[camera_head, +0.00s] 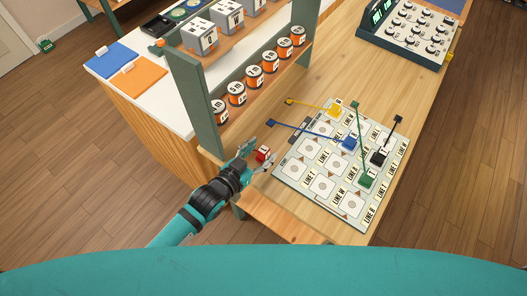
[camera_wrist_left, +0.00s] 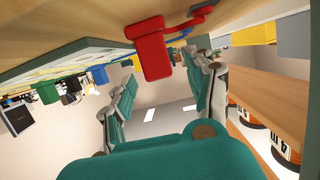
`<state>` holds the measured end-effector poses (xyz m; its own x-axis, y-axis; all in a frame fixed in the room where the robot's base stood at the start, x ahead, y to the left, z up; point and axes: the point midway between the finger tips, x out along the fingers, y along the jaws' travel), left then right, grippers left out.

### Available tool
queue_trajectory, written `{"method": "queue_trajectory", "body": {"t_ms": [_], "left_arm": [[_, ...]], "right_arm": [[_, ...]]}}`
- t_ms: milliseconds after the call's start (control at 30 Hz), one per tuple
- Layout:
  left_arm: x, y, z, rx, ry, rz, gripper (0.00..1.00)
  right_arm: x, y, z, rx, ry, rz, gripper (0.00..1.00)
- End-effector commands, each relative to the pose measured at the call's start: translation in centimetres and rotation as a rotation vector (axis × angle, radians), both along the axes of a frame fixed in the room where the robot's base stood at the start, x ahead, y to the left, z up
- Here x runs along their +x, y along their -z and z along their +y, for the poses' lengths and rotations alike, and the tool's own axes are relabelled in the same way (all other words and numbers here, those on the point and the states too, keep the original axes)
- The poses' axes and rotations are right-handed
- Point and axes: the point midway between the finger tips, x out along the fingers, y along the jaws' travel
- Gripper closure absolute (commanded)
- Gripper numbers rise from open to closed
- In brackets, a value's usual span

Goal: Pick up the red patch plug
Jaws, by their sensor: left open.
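The red patch plug (camera_head: 263,153) is on the wooden desk, just left of the patch board (camera_head: 283,172). My left gripper (camera_head: 257,160) is low at the desk's near edge, its fingers spread around or just short of the plug. In the left wrist view the red plug (camera_wrist_left: 150,52) shows between the open fingers (camera_wrist_left: 164,78), with space on both sides and a red cord running from it. I cannot tell how deep between the fingers it sits. My right gripper is out of view.
Yellow (camera_head: 335,110), blue (camera_head: 349,142), black (camera_head: 379,157) and green (camera_head: 367,180) plugs stand on the board with their cords. A green shelf post (camera_head: 196,105) rises close left of my gripper. Orange numbered cans (camera_head: 237,93) line the shelf.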

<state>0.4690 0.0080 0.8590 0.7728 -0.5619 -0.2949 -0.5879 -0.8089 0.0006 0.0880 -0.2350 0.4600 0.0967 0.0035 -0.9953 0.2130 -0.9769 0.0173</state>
Motion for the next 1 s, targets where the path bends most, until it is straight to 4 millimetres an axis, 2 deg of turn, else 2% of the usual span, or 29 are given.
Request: {"method": "queue_trajectory", "body": {"t_ms": [133,400,800,1000], "left_arm": [[1.29,0.39,-0.94,0.0,0.0,0.0,0.45],[1.41,0.6,-1.05,0.001,0.0,0.001,0.46],[1.41,0.58,-1.03,0.001,0.0,0.001,0.99],[1.41,0.55,-1.03,0.0,0.0,0.0,1.0]], "right_arm": [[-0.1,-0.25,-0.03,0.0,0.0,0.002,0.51],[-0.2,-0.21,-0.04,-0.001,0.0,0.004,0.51],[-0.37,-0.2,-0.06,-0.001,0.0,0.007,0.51],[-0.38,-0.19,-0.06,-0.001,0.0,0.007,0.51]]}}
